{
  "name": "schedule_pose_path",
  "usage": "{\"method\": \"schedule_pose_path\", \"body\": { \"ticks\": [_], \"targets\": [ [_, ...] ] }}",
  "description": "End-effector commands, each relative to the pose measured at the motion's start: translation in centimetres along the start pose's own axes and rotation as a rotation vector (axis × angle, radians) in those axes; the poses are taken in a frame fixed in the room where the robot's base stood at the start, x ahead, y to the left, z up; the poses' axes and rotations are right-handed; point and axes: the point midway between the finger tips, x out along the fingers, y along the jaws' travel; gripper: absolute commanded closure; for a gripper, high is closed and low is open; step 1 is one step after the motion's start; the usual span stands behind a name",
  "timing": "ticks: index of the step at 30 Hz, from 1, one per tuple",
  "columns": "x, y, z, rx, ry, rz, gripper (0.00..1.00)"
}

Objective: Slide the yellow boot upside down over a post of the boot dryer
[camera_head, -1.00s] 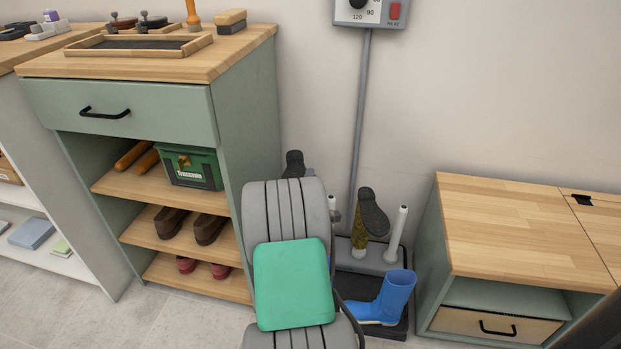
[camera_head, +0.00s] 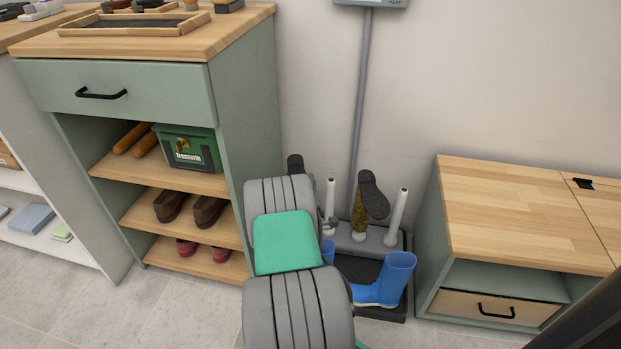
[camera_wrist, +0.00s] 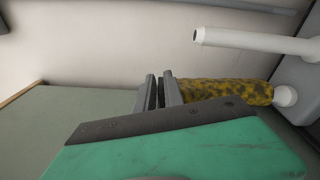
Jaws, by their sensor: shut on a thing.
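The held yellow boot (camera_wrist: 225,91) is mottled yellow and black and upside down. In the wrist view my gripper (camera_wrist: 160,92) is shut on it near the upper part of its shaft. The white foot of a post shows at its open end, close to the grey dryer base, so the boot appears to be around that post. In the head view only its dark sole (camera_head: 295,164) shows; my arm hides the rest and the jaws. A bare white post (camera_wrist: 250,40) stands beside it. The boot dryer (camera_head: 372,240) also carries a second mottled yellow boot (camera_head: 359,212), upside down.
A blue boot (camera_head: 384,283) stands on the dryer's dark tray, with part of another (camera_head: 328,250) beside my arm. A green cabinet (camera_head: 245,140) is close on the left, a low wood-topped cabinet (camera_head: 500,205) on the right. The right-hand post (camera_head: 398,215) is bare.

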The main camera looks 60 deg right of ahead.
Motion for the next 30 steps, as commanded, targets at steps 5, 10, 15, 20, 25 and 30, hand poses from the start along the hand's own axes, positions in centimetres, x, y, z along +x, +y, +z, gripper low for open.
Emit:
{"method": "schedule_pose_path", "body": {
  "ticks": [5, 10, 15, 20, 25, 30],
  "targets": [
    [0.07, -0.52, -0.22, 0.002, 0.000, 0.004, 1.00],
    [0.06, -0.60, -0.22, 0.001, 0.000, 0.005, 1.00],
    [0.05, -0.60, -0.21, 0.001, 0.000, 0.004, 0.83],
    [0.05, -0.61, -0.21, 0.001, 0.000, 0.004, 0.70],
    [0.04, -0.63, -0.21, 0.001, 0.000, 0.004, 0.62],
    [-0.12, -0.80, -0.24, 0.000, 0.000, 0.000, 0.62]
  ]
}}
